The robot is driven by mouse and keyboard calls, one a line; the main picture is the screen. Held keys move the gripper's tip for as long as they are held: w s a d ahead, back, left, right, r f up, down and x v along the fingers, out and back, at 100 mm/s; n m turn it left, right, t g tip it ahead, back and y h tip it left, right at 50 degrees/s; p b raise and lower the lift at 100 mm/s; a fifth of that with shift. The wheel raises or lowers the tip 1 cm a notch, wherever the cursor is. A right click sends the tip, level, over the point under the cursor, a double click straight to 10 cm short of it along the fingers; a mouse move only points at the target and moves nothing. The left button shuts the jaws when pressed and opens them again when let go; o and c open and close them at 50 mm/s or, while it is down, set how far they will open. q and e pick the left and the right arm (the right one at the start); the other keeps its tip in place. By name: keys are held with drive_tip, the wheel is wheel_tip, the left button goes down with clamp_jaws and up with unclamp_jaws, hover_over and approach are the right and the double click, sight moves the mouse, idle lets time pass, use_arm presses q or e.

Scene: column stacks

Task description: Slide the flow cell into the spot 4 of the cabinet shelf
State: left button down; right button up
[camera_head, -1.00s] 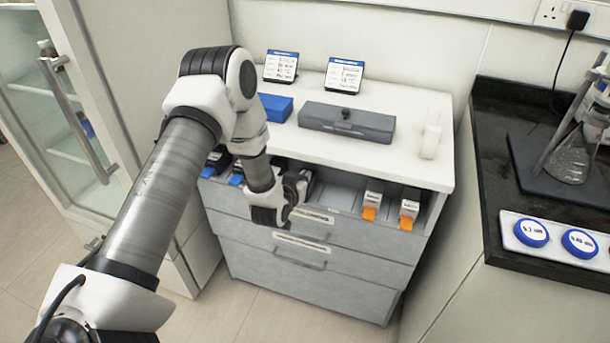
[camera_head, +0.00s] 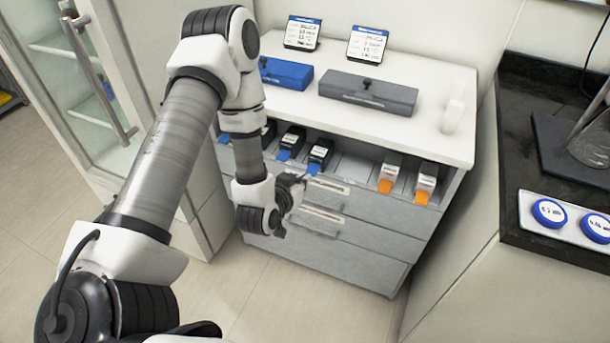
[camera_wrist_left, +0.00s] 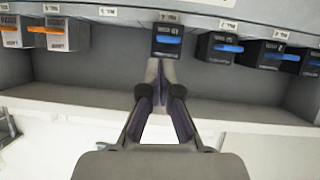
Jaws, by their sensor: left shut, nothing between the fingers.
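A black flow cell with a blue tab (camera_head: 319,154) sits in the cabinet shelf, the rightmost of the blue-tabbed cells in the head view. In the left wrist view it (camera_wrist_left: 168,40) stands straight ahead of my left gripper. My left gripper (camera_head: 301,179) is shut and empty in front of the shelf. In the wrist view its closed fingertips (camera_wrist_left: 159,64) point at this cell's front face; whether they touch it I cannot tell. The cabinet shelf (camera_head: 354,164) has a bare stretch between this cell and the orange-tabbed ones. My right gripper is not in view.
Other blue-tabbed cells (camera_head: 291,141) stand to the left in the shelf. Two orange-tabbed cells (camera_head: 388,172) (camera_head: 426,182) stand to the right. A grey case (camera_head: 367,92), a blue box (camera_head: 285,73) and two label stands (camera_head: 303,32) (camera_head: 367,43) are on the cabinet top.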

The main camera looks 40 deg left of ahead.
sight(318, 160)
use_arm(q)
drive_tip(key=s+d+f+n+g+h, duration=0.2)
drive_tip(key=s+d+f+g+h, duration=0.3)
drive_tip(key=f+g, duration=0.5)
drive_tip(key=w+a+r+g+y+p, duration=0.1)
drive_tip(key=w+a+r, duration=0.15)
drive_tip(key=r, duration=0.55)
drive_tip(key=w+a+r+g+y+p, duration=0.2)
drive_tip(key=w+r, duration=0.1)
drive_tip(key=r, duration=0.5)
drive_tip(key=w+a+f, duration=0.1)
drive_tip(key=w+f, duration=0.3)
drive_tip(key=f, duration=0.5)
drive_tip(key=shift+f, duration=0.3)
